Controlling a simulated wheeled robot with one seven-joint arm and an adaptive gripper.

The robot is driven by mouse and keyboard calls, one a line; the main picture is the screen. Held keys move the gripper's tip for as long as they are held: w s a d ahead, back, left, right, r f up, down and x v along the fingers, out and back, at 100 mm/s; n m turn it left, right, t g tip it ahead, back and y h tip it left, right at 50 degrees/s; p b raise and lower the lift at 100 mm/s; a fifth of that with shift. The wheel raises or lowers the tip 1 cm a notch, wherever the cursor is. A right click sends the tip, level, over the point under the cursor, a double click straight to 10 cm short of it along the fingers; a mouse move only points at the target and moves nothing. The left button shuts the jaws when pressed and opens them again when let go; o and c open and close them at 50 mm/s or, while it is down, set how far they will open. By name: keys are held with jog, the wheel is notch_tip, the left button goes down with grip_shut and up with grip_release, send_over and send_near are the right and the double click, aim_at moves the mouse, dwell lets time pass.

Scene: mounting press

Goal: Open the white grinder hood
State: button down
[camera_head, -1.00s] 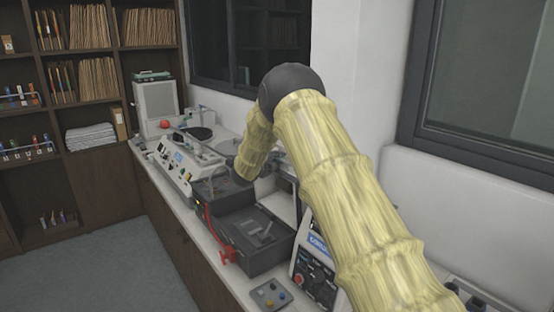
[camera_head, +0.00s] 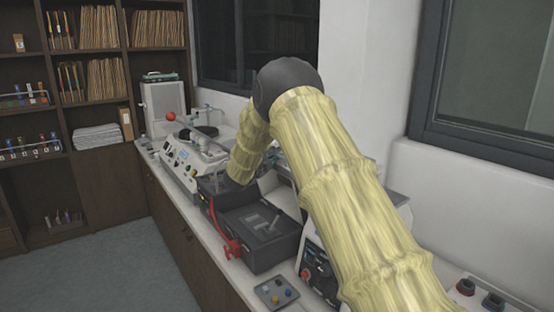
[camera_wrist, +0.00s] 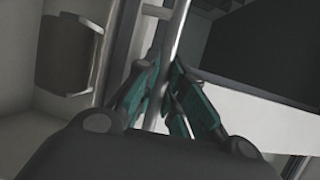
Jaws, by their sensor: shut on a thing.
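My gripper (camera_wrist: 165,85) is shut on a slim grey metal bar (camera_wrist: 172,40) in the wrist view. The bar runs up between the two teal-padded fingers. In the head view my bent arm hides the gripper and the part it holds. A white machine (camera_head: 318,270) with a dark control panel and red knob stands partly behind my arm. A white machine with a control panel (camera_head: 182,158) stands farther along the counter. I cannot tell from these views which part is the grinder hood or how far it is open.
A dark grey box (camera_head: 262,240) with a red lever (camera_head: 231,246) sits on the counter. A small button box (camera_head: 276,292) lies in front of it. A white unit (camera_head: 162,103) stands at the far end. The wall and window are close on the right; floor is clear at left.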

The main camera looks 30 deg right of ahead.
jog(key=shift+f, duration=0.1)
jog(key=c, duration=1.8)
grip_release()
jog(key=shift+o, duration=0.2)
jog(key=r+v, duration=0.1)
jog(key=v, duration=1.1)
jog(key=shift+f, duration=0.45)
